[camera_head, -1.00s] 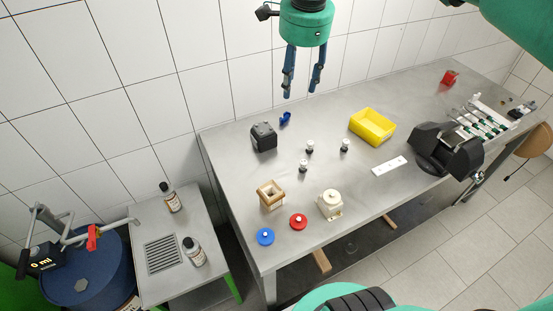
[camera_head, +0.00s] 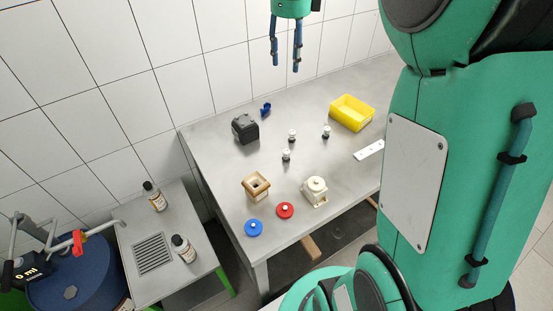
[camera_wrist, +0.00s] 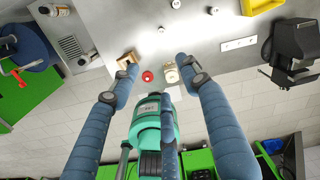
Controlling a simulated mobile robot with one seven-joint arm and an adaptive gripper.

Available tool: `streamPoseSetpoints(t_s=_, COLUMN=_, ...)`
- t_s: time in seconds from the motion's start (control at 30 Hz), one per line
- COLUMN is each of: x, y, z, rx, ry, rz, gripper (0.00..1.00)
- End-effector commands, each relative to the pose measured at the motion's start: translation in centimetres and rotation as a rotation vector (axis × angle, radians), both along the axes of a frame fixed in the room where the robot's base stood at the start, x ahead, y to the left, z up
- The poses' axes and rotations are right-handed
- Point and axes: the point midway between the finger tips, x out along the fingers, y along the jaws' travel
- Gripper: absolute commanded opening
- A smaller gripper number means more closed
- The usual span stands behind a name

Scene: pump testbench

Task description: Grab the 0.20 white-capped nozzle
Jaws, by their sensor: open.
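Three small nozzles with white caps and dark lower parts stand upright on the steel table: a back left one (camera_head: 292,135), a back right one (camera_head: 326,131) and a front one (camera_head: 286,155). Their labels are too small to read, so I cannot tell which is the 0.20. My gripper (camera_head: 286,67) is open and empty, high above the table's back edge. In the wrist view its blue fingers are spread wide, and the white caps show at the top, beyond the fingertips, including the front nozzle (camera_wrist: 161,29).
Near the nozzles are a black box (camera_head: 245,129), a blue piece (camera_head: 266,109), a yellow bin (camera_head: 352,113) and a white strip (camera_head: 369,150). Nearer the front are a wooden holder (camera_head: 256,187), a cream housing (camera_head: 314,191), and red (camera_head: 285,210) and blue (camera_head: 253,228) discs.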

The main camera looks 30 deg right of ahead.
Motion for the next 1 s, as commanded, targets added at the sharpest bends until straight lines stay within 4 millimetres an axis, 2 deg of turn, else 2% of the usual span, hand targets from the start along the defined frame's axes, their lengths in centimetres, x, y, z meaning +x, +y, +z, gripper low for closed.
streamPoseSetpoints(t_s=0.13, x=0.4, y=-0.7, z=-0.6, rx=0.005, ry=0.012, rz=-0.060, gripper=0.46)
streamPoseSetpoints(t_s=0.47, x=0.3, y=-0.6, z=-8.4, rx=0.005, ry=0.013, rz=-0.056, gripper=0.46)
streamPoseSetpoints(t_s=0.67, x=0.3, y=-0.6, z=-15.4, rx=0.006, ry=0.014, rz=-0.055, gripper=0.46)
streamPoseSetpoints(t_s=0.83, x=0.3, y=-0.6, z=-22.8, rx=0.006, ry=0.014, rz=-0.055, gripper=0.46)
streamPoseSetpoints(t_s=0.9, x=0.3, y=-0.6, z=-25.1, rx=0.005, ry=0.013, rz=-0.055, gripper=0.46)
streamPoseSetpoints(t_s=1.0, x=0.4, y=-0.7, z=-27.1, rx=0.004, ry=0.010, rz=-0.055, gripper=0.46)
